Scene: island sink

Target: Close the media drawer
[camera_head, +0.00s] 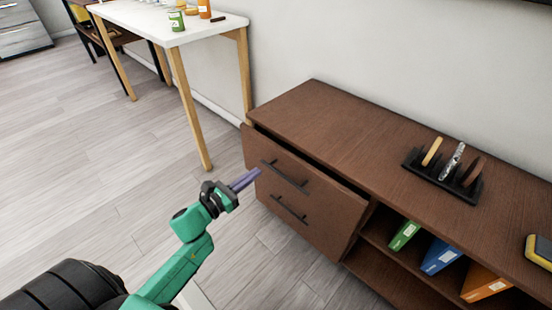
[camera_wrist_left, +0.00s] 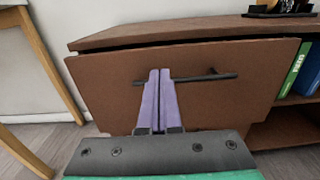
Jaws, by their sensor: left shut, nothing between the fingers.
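My right gripper is not in view.
Open shelves to the right hold green (camera_head: 405,235), blue (camera_head: 440,257) and orange (camera_head: 485,283) binders. A black rack (camera_head: 440,184) stands on top. A white table (camera_head: 165,25) with wooden legs is at the back left. The floor left of the cabinet is clear.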

